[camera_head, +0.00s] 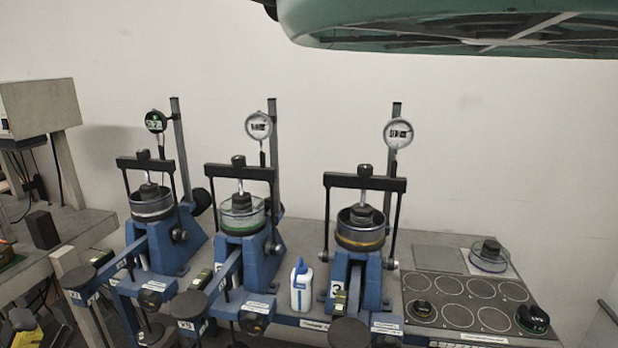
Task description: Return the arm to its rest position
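My gripper is not in the head camera view. I see no arm link or fingers that I can be sure of. A large teal panel with a ribbed dark underside (450,25) crosses the top right, close to the camera; I cannot tell what it belongs to. Three blue lever frames stand in a row on the bench: the left (150,245), the middle (255,255) and the right (372,285). Each has a black crossbar over a round cell and a dial gauge on a post.
A white and blue bottle (301,287) stands between the middle and right frames. Another bench (75,228) stands at left.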

